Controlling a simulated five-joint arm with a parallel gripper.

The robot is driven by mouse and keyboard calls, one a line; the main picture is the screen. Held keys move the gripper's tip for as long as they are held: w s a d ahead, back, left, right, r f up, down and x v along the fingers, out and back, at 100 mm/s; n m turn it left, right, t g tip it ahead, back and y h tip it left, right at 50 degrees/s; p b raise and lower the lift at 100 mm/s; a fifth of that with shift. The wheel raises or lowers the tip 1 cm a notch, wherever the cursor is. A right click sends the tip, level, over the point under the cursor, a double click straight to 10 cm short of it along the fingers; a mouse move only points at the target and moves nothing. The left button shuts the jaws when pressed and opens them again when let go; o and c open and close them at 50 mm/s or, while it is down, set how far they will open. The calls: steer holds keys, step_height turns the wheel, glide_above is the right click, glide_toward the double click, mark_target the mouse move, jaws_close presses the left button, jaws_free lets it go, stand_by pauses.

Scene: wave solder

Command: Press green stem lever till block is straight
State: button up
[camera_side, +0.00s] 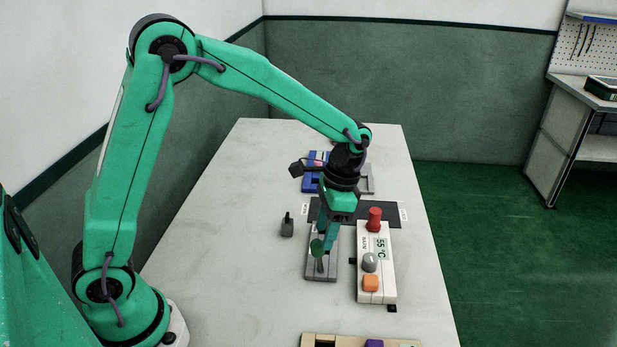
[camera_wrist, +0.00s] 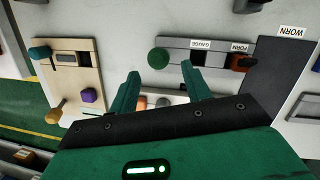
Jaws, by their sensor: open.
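The lever's round green knob (camera_side: 317,246) stands on a short grey stem on a grey plate (camera_side: 314,272). In the wrist view the green knob (camera_wrist: 158,58) lies just beyond and between my fingertips. My gripper (camera_side: 326,240) points down over the plate, close beside the knob; I cannot tell whether they touch. Its two green fingers are apart and empty in the wrist view (camera_wrist: 160,72). A small reddish-brown block (camera_wrist: 241,62) sits at the plate's end by the FORM label. Whether it is straight is too small to tell, and my gripper hides that end in the side view.
A white panel (camera_side: 376,290) with a red knob, a 55 °C display, a grey knob and an orange button stands right of the plate. A dark mat (camera_side: 385,212) lies behind. The table's left side is clear.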

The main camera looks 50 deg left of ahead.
mark_target(318, 252)
steer(key=shift+r, duration=0.35)
steer(key=shift+s+a+r+t, duration=0.2)
steer(key=shift+s+t, duration=0.25)
steer(key=shift+t, duration=0.2)
steer(key=shift+s+a+r+t, duration=0.2)
steer(key=shift+s+t, duration=0.2)
steer(key=shift+t, duration=0.25)
steer(key=shift+s+d+f, duration=0.1)
steer(key=shift+d+f, duration=0.05)
steer(key=shift+f, duration=3.8)
jaws_close()
